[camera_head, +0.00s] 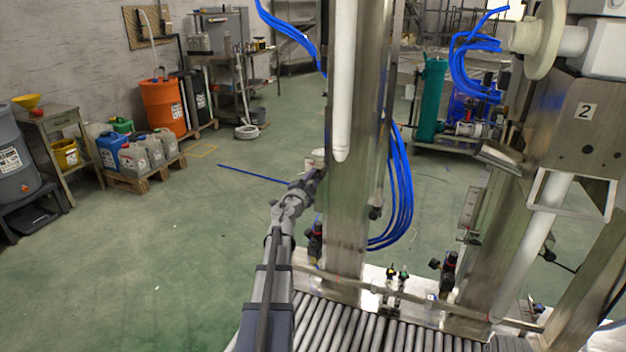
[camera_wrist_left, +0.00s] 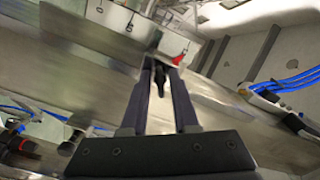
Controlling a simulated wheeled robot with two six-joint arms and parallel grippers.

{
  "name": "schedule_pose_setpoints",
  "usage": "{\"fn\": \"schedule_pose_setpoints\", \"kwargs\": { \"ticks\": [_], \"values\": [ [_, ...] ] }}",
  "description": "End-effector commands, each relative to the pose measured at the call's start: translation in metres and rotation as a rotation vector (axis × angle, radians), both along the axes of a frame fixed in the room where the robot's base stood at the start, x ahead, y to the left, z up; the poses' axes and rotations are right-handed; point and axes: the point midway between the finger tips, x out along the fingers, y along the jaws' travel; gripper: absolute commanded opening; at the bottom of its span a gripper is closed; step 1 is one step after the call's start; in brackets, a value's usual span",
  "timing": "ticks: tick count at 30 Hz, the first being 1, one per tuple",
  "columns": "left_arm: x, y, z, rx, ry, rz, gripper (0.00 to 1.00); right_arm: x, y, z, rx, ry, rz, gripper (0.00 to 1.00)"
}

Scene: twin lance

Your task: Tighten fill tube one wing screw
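A white fill tube (camera_head: 343,80) hangs upright in front of the near steel column (camera_head: 355,200) in the head view. My left gripper (camera_head: 316,178) is at the left edge of this column, and its tips are partly hidden there. In the left wrist view the two dark fingers of my left gripper (camera_wrist_left: 161,75) stand apart. A small black part (camera_wrist_left: 160,82), possibly the wing screw, lies between them, with slim gaps seeming to show beside it. A red piece (camera_wrist_left: 180,58) sits just beyond the right fingertip. My right gripper is not in view.
A steel plate (camera_wrist_left: 90,30) lies close to the left fingertips in the wrist view. Blue hoses (camera_head: 402,190) hang right of the column. A roller conveyor (camera_head: 345,328) runs along the bottom. A second white tube (camera_head: 535,230) slants at right. The green floor (camera_head: 130,240) at left is open.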

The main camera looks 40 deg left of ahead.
Motion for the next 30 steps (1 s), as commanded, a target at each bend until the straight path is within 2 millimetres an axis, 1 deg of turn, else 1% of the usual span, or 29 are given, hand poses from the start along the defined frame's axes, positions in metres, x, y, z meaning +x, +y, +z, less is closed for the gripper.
{"fn": "schedule_pose_setpoints", "kwargs": {
  "ticks": [1,5,6,12,14,18,22,30],
  "values": [
    [0.0012,0.0007,0.0003,-0.001,-0.001,0.001,0.16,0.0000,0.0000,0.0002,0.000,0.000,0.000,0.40],
    [0.0014,0.0009,0.0003,-0.002,-0.001,0.001,0.02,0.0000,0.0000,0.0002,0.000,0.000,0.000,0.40],
    [0.0014,0.0009,0.0003,-0.002,-0.001,0.001,0.00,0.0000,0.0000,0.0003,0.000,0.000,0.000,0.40],
    [0.0016,0.0012,0.0005,0.021,0.006,0.001,0.00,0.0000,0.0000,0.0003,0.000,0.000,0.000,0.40],
    [0.0016,0.0012,0.0004,0.074,0.023,0.001,0.00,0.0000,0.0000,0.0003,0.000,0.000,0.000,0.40],
    [0.0017,0.0015,0.0004,0.237,0.075,0.001,0.00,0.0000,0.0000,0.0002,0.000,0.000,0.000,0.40],
    [0.0017,0.0018,0.0005,0.340,0.107,0.002,0.00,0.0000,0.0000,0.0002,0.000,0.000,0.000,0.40],
    [0.0017,0.0025,0.0006,0.367,0.117,0.004,0.00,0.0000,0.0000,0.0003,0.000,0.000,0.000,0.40]
  ]
}}
